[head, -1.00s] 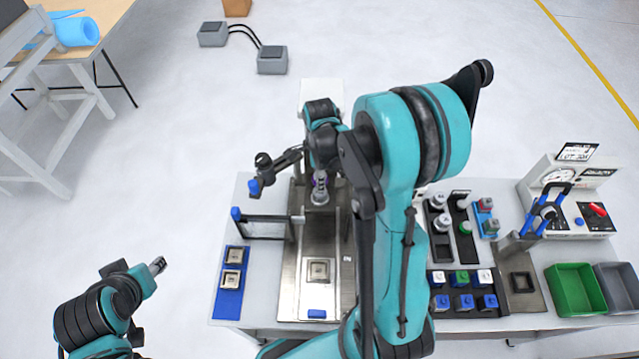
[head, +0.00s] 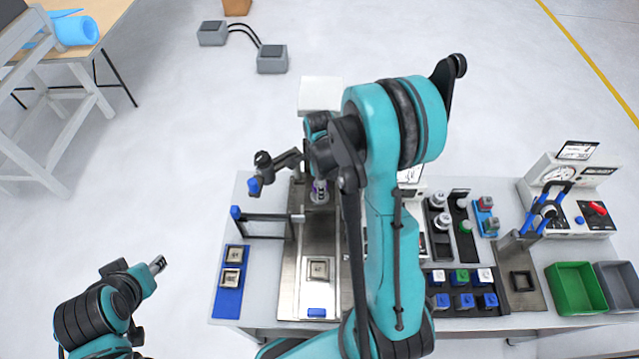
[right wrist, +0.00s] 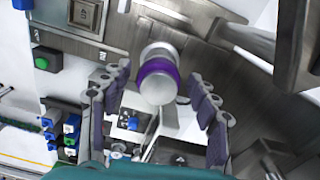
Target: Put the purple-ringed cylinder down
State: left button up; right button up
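The purple-ringed cylinder (head: 319,192) stands at the back of the metal station plate (head: 289,285). In the right wrist view the cylinder (right wrist: 157,82) is pale grey metal with a purple band. My right gripper (right wrist: 163,75) is open, one finger on each side of the cylinder, with a gap visible on both sides. In the head view the right arm hides most of this gripper. My left gripper (head: 158,264) hangs at the lower left, away from the table, and appears empty; its finger opening is too small to judge.
A post with a blue-tipped arm (head: 254,185) stands left of the cylinder. A blue tray (head: 228,303) holds square parts. Racks with coloured parts (head: 463,278), a gauge box (head: 590,215) and a green bin (head: 577,290) stand on the right.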

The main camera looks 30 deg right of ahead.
jog(key=shift+r, duration=0.15)
notch_tip(320, 180, up, 11)
jog(key=s+a+r+n+t, duration=0.7)
jog(key=s+a+n, duration=0.3)
jog(key=n, duration=1.2)
jog(key=shift+s+a+r+n+p, duration=0.3)
jog(key=shift+s+r+n+p, duration=0.1)
jog(key=shift+s+r, duration=0.25)
jog(key=shift+w, duration=0.1)
